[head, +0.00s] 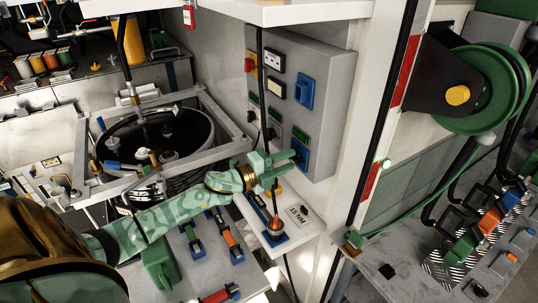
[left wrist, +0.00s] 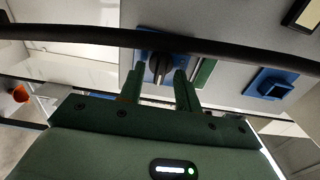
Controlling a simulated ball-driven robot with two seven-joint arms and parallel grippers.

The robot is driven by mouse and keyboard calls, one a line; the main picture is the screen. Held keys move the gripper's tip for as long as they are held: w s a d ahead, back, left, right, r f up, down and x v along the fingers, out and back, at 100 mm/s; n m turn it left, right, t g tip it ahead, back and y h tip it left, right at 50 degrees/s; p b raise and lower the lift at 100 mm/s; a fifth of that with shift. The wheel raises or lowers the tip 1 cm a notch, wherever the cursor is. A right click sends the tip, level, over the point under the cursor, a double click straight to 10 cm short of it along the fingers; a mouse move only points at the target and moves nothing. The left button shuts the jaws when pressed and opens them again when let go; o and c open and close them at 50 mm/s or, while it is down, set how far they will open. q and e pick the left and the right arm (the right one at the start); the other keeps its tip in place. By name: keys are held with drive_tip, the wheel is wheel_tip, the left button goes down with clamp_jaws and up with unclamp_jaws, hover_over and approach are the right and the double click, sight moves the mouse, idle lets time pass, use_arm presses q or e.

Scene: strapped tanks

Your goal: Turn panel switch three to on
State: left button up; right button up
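The grey control panel (head: 325,95) is mounted on the wall right of centre in the head view. Its bottom row has small dark switches under green labels, with a blue-backed one (head: 300,151) at the lower right. My left gripper (head: 286,160) is at the panel's lower edge, beside that switch. In the left wrist view, the black knob (left wrist: 158,68) on a blue plate stands between the tips of my left gripper (left wrist: 157,80). The fingers are open, with a gap on each side of the knob. The knob's on or off position cannot be told. My right gripper is not in view.
A black cable (head: 262,90) hangs in front of the panel and crosses the left wrist view (left wrist: 90,36). The panel also carries a red-and-yellow button (head: 250,65) and a blue socket (head: 305,91). A white shelf (head: 298,214) lies below; a white post (head: 368,110) stands right.

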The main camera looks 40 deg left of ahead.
use_arm(q)
drive_tip(key=b+v, duration=0.1)
drive_tip(key=v, duration=1.5)
